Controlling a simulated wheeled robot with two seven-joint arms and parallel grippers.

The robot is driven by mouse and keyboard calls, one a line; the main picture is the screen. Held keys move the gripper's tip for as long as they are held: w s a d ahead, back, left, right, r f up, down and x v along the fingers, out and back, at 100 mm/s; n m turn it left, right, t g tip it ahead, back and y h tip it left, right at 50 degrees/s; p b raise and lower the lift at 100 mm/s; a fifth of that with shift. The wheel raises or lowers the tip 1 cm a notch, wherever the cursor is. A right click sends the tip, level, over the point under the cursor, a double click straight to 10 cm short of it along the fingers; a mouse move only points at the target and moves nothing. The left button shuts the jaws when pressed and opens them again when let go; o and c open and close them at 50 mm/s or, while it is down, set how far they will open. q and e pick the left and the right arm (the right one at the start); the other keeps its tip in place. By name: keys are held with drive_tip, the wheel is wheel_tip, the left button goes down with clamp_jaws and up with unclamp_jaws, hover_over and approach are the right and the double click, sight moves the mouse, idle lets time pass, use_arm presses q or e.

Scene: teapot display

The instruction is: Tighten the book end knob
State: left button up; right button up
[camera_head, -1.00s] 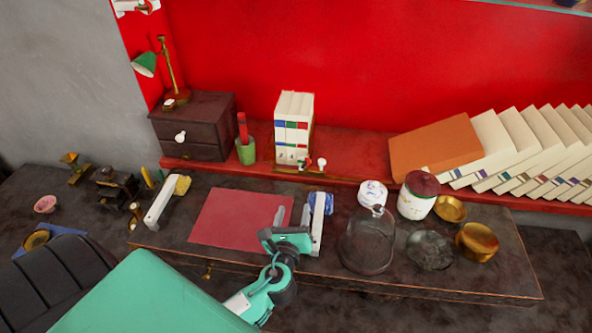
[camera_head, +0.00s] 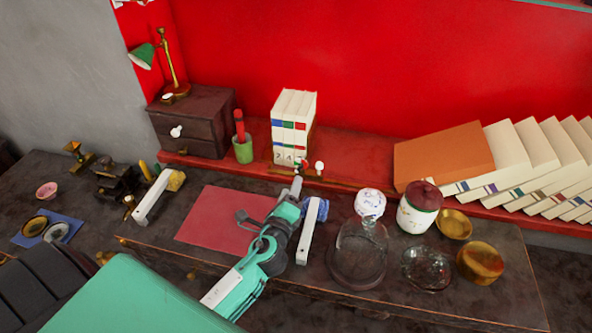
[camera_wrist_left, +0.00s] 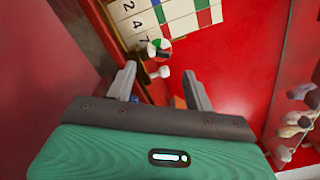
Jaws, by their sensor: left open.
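The book end (camera_head: 285,172) stands on the red shelf against a row of white books (camera_head: 293,125). Two small knobs show at its front: a white knob (camera_head: 319,166) and, left of it, one with red and green marks (camera_head: 301,163). In the left wrist view the white knob (camera_wrist_left: 163,72) lies ahead between my open fingers, with the red-and-green-marked one (camera_wrist_left: 160,49) just beyond. My left gripper (camera_head: 297,186) is open and empty, pointing at the book end from in front and below; in the head view its fingers overlap. No contact with either knob is visible. My right gripper is out of view.
A green cup (camera_head: 243,151) with a red stick stands left of the books. On the desk are a red mat (camera_head: 215,215), white bars (camera_head: 308,238), a glass dome (camera_head: 358,255), a lidded jar (camera_head: 418,208) and brass bowls (camera_head: 480,262). Leaning books (camera_head: 510,165) fill the shelf's right.

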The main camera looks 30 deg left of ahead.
sight(299, 166)
use_arm(q)
drive_tip(key=p+x, duration=0.1)
drive_tip(key=x, duration=0.4)
drive_tip(key=shift+w+a, duration=0.15)
drive_tip(key=shift+w, duration=0.2)
drive_tip(key=shift+w+a, duration=0.1)
drive_tip(key=shift+w, duration=0.45)
drive_tip(key=c, duration=1)
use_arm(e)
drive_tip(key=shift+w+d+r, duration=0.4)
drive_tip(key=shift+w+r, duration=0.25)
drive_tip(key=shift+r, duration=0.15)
